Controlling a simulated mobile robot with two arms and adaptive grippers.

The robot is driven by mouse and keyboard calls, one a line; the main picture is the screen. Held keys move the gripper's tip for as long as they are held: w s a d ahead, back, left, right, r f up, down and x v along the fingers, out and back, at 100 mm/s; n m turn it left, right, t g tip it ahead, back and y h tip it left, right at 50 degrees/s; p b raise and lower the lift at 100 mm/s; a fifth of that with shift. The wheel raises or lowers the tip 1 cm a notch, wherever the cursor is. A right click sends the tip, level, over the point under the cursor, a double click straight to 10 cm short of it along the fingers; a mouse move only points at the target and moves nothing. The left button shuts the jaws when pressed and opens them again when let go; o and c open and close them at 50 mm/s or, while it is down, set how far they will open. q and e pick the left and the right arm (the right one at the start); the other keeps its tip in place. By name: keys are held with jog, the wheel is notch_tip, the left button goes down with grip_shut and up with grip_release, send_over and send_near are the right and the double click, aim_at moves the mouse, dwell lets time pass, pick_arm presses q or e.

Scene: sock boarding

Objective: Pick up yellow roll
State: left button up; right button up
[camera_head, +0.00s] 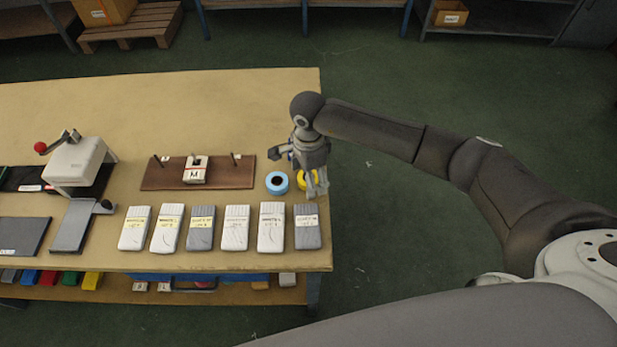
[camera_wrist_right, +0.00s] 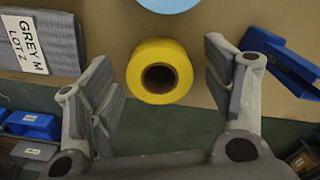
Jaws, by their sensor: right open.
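The yellow roll (camera_head: 301,180) lies on the table near its right edge, partly hidden behind my right gripper (camera_head: 316,188) in the head view. In the right wrist view the yellow roll (camera_wrist_right: 159,71) shows its dark round core and lies ahead of and between the two open fingers of my right gripper (camera_wrist_right: 163,85). The fingers stand apart on either side, with a gap to the roll, and hold nothing. My left gripper is not in view.
A blue roll (camera_head: 277,182) lies just left of the yellow one. A brown board (camera_head: 230,175) with pegs and several labelled sock bundles (camera_head: 235,228) are close by. The back of the table is clear.

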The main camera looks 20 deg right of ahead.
jog(key=c, duration=1.1)
jog(key=shift+r, duration=0.1)
